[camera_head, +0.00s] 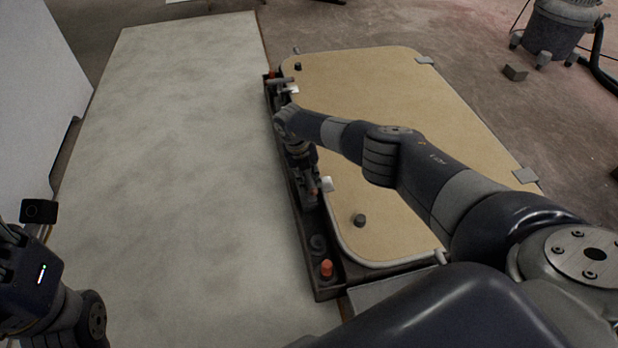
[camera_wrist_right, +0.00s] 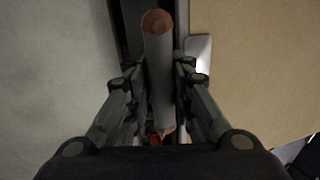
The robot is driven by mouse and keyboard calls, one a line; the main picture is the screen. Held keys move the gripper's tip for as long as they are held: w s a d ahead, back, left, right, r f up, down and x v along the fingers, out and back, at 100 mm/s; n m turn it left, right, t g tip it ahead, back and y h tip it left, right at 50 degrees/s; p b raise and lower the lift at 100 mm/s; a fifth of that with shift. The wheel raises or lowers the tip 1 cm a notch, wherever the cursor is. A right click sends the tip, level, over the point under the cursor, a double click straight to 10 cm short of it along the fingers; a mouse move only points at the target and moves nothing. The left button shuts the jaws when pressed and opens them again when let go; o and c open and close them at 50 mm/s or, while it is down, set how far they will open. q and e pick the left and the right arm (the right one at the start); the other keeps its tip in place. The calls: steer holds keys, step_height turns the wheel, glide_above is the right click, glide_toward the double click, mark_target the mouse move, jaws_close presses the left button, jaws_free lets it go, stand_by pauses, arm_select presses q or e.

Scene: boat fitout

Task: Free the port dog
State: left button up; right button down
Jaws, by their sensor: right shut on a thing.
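A grey dog handle (camera_wrist_right: 160,75) with a reddish end runs up the middle of the right wrist view, between the fingers of my right gripper (camera_wrist_right: 160,85). The right gripper (camera_head: 308,182) is shut on this handle at the left edge of the tan hatch panel (camera_head: 365,120). In the head view the wrist and fingers hide much of the handle. A second dog handle (camera_head: 281,81) lies farther up the same edge, near a red knob (camera_head: 271,75). I cannot tell from the pictures which dog is the port one. Only my left wrist shows at lower left; its fingers are not visible.
A dark channel (camera_head: 307,245) runs along the panel's left edge, with an orange knob (camera_head: 327,268) at its near end. A wide pale surface (camera_head: 190,130) to the left is clear. A vacuum (camera_head: 560,25) stands far right.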

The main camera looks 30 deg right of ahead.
steer(key=shift+a, duration=0.1)
steer(key=c, duration=1.3)
jaws_free()
steer(key=shift+f, duration=0.1)
steer(key=shift+c, duration=0.2)
steer(key=shift+w+r, duration=0.1)
steer(key=shift+r, duration=0.65)
step_height(320, 180, up, 10)
steer(key=a, duration=0.2)
steer(key=shift+w+r, duration=0.2)
steer(key=shift+a, duration=0.1)
